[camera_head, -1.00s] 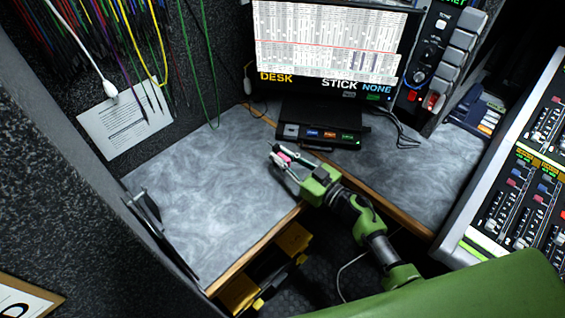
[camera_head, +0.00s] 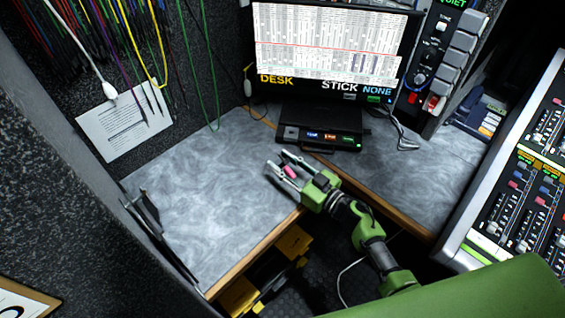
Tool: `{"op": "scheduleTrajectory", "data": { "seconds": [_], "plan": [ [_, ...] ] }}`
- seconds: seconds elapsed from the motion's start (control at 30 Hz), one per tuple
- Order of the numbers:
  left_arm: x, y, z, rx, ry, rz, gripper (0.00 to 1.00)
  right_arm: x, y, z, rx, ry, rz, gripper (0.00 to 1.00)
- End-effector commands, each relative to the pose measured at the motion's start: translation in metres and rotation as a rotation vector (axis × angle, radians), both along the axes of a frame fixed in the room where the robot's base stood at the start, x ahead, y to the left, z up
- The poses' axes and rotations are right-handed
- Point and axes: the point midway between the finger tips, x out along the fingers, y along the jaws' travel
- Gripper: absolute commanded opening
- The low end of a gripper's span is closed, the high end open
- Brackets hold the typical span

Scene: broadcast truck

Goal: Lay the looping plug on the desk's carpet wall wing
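The desk's carpet wall wing (camera_head: 205,190) is the grey mottled desk top at the left, beside the dark carpeted wall. A small pink plug (camera_head: 291,171) is at the wing's right part, near its wooden front edge; I take it for the looping plug. My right gripper (camera_head: 275,160) reaches in from the lower right, low over the wing. Its fingers are spread on both sides of the plug, with gaps visible. The plug seems to lie on the desk top, its far side partly hidden by the fingers. My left gripper is not in view.
A monitor (camera_head: 330,50) and a black button box (camera_head: 320,136) stand behind the gripper. A dark stand (camera_head: 155,225) is at the wing's left edge. A mixing console (camera_head: 520,190) is at the right. Cables hang on the wall at upper left. The wing's middle is clear.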

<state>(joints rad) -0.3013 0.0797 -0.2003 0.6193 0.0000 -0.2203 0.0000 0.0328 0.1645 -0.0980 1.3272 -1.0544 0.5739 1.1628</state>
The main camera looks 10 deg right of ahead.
Motion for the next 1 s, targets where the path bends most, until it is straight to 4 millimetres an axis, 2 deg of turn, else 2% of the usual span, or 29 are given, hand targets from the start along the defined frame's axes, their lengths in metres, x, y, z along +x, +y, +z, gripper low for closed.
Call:
{"op": "scheduleTrajectory", "data": {
  "seconds": [0.5, 0.7, 1.0],
  "plan": [
    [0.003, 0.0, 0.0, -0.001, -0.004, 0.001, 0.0, -0.083, -0.055, -0.002, -0.001, 0.004, 0.001, 0.31],
    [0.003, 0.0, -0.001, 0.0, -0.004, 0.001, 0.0, -0.097, -0.065, 0.0, -0.002, 0.001, 0.0, 0.31],
    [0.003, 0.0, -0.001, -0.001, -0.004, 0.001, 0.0, -0.099, -0.066, 0.0, -0.001, 0.0, 0.0, 0.31]
  ]
}}
